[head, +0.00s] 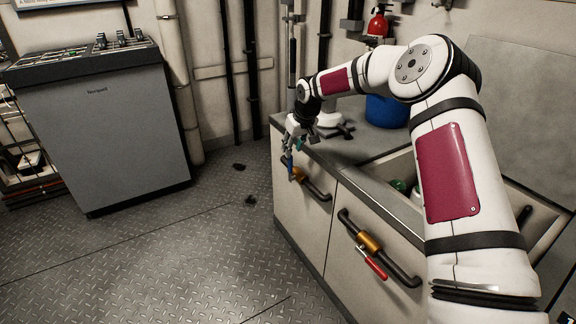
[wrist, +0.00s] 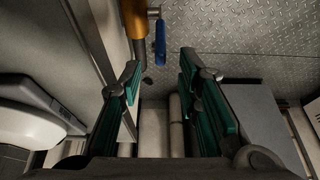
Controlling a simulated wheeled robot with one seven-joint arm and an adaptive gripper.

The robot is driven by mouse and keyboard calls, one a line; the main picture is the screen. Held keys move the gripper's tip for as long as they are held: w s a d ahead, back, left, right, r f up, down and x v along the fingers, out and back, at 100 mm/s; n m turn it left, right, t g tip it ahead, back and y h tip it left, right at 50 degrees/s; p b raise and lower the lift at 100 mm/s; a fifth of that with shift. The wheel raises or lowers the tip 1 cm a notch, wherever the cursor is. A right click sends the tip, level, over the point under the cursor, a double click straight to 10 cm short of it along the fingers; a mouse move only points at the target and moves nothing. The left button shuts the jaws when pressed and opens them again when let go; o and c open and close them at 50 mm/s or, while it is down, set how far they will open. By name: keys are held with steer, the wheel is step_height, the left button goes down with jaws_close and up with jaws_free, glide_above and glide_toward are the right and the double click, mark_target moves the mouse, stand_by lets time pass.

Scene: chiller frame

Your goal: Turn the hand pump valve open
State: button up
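Two dark pipes with brass valves are on the front of the pale cabinet. The left valve (head: 298,174) has a blue lever (head: 290,163); the right valve (head: 369,242) has a red lever (head: 371,263). No readable label shows which is the hand pump valve. My gripper (head: 297,132) is above the left valve, at the counter's far-left corner. In the wrist view my gripper (wrist: 165,92) has its teal fingers wide apart with nothing between them. The blue lever (wrist: 160,42) and brass body (wrist: 134,18) lie beyond the fingertips, apart from them.
The counter (head: 340,148) holds a blue container (head: 386,111) and a sink with green items. A red extinguisher (head: 379,22) is behind. A grey cabinet (head: 105,135) stands left. The metal floor (head: 190,245) between is mostly clear. Vertical pipes run along the back wall.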

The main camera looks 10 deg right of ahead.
mark_target(292, 168)
steer(key=b+x, duration=0.2)
steer(key=x, duration=0.7)
steer(key=shift+s+r, duration=0.1)
steer(key=shift+c, duration=0.2)
jaws_close()
